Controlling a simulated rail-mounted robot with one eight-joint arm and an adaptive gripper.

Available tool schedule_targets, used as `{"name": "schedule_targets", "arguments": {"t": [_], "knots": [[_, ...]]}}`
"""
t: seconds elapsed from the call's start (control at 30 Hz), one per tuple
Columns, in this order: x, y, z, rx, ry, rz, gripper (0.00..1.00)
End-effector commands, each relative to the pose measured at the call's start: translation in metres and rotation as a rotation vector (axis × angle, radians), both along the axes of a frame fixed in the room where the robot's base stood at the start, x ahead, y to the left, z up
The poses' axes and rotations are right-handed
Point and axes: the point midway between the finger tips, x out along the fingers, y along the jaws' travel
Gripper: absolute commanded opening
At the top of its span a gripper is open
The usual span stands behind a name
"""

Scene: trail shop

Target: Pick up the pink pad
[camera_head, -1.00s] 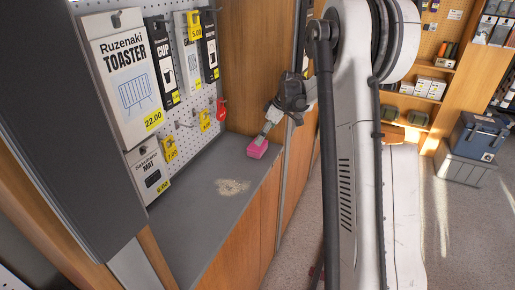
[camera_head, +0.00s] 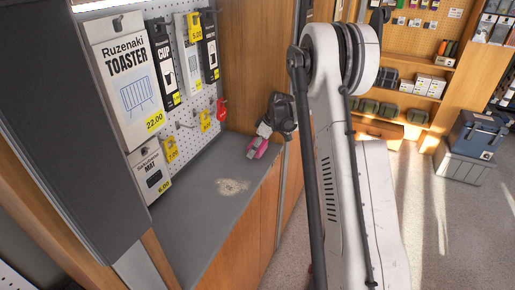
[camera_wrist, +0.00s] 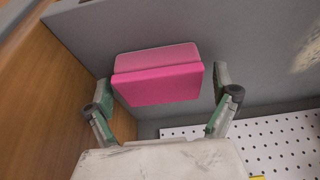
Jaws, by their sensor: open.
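The pink pad (camera_head: 259,149) lies on the grey counter, near the wooden side panel at the counter's far end. In the wrist view the pad (camera_wrist: 158,84) shows a bright pink front face and a paler top face. My gripper (camera_head: 258,143) is over the pad and hides part of it in the head view. In the wrist view my gripper (camera_wrist: 163,95) is open, with one finger on each side of the pad.
The grey counter (camera_head: 190,230) has a pale worn patch and is otherwise clear. A white pegboard (camera_head: 186,140) with hanging packages and price tags stands behind it. A wooden panel (camera_head: 250,70) bounds its far end. A blue cooler (camera_head: 476,135) sits far right.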

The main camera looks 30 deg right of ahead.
Motion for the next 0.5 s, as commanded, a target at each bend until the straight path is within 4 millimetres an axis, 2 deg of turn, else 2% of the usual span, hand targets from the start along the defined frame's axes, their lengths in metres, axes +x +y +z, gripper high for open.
{"name": "schedule_targets", "arguments": {"t": [0.1,0.43,0.5], "knots": [[0.0000,0.0000,0.0001,0.000,0.000,0.000,0.91],[-0.0001,-0.0002,0.0004,0.000,0.000,0.000,0.47],[-0.0001,-0.0002,0.0004,0.000,0.000,0.000,0.46]]}}
